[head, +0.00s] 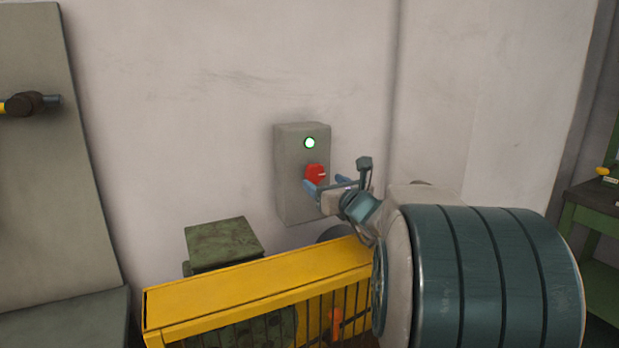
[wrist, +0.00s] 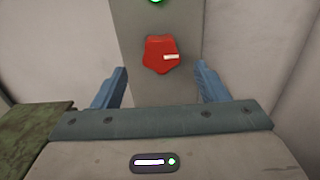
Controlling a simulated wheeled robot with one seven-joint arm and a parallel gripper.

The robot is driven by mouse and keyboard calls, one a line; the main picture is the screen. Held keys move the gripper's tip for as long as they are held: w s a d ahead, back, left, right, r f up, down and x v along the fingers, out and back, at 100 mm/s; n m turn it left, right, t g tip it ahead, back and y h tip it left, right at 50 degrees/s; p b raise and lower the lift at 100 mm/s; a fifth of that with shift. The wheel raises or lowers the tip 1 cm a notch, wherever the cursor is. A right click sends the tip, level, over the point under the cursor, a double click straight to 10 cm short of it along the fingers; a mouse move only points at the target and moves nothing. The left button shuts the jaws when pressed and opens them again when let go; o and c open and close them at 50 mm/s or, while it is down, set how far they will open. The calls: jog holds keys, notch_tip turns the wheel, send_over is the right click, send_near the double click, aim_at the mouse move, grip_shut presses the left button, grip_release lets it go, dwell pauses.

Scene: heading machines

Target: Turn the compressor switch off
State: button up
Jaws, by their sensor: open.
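The compressor switch is a red knob (head: 315,174) with a small white mark, on a grey box (head: 290,190) fixed to the wall. A lamp (head: 309,143) above the knob glows pale green-white. In the wrist view the knob (wrist: 161,56) sits ahead of my gripper (wrist: 162,78), roughly centred between its two blue fingers. The white mark points to the right there. My gripper (head: 328,186) is open and close in front of the knob in the head view.
A yellow guard (head: 255,290) with bars stands below the box, with green machinery (head: 224,243) behind it. A panel with a hammer (head: 28,103) is at left. A green table (head: 595,205) is at right. The wall around the box is bare.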

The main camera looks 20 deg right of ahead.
aim_at(318, 177)
jog(key=shift+w, duration=2.3)
jog(key=c, duration=1)
